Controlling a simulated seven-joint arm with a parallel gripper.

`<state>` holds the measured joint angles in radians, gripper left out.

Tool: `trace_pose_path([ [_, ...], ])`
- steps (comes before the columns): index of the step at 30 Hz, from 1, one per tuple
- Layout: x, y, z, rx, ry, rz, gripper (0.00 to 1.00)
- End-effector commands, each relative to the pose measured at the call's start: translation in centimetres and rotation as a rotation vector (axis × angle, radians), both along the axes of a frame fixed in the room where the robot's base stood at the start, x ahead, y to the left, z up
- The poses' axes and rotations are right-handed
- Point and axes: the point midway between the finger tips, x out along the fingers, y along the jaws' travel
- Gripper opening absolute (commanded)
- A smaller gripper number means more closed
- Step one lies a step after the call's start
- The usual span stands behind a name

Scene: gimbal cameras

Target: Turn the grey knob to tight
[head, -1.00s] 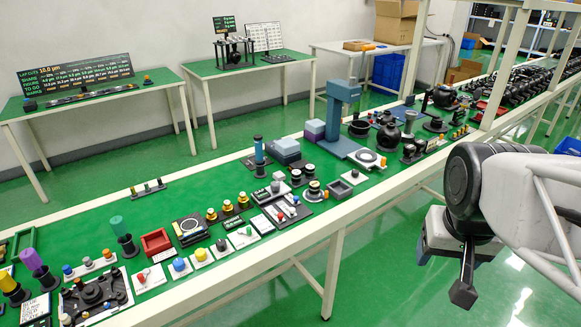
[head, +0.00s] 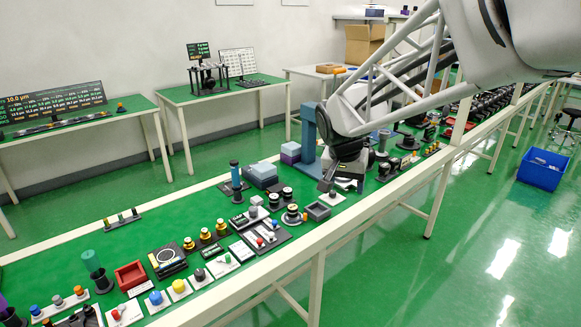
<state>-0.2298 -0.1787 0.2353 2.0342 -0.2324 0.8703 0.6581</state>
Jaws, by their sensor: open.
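A small grey knob (head: 332,194) stands on a white plate (head: 338,201) near the front edge of the green bench. It is small in the head view, and I cannot read any marking or its turn position. My gripper (head: 326,186) is open and points down just above and slightly left of the knob in the picture. Whether the fingers touch the knob or are around it cannot be told. My arm hides the bench behind the gripper.
A blue-grey column stand (head: 309,135) rises behind my gripper. The bench's pale front rail (head: 345,222) runs close by.

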Motion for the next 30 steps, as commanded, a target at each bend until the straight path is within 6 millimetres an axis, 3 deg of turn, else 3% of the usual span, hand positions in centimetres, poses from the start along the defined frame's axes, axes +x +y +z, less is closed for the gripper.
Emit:
trace_pose_path([
  [6,5.6,4.1,-2.1,-0.009,-0.011,-0.045,0.65],
  [17,13.7,11.6,-6.8,-0.019,-0.045,-0.121,0.65],
  [30,21.5,22.1,-15.0,-0.02,-0.096,-0.206,0.65],
])
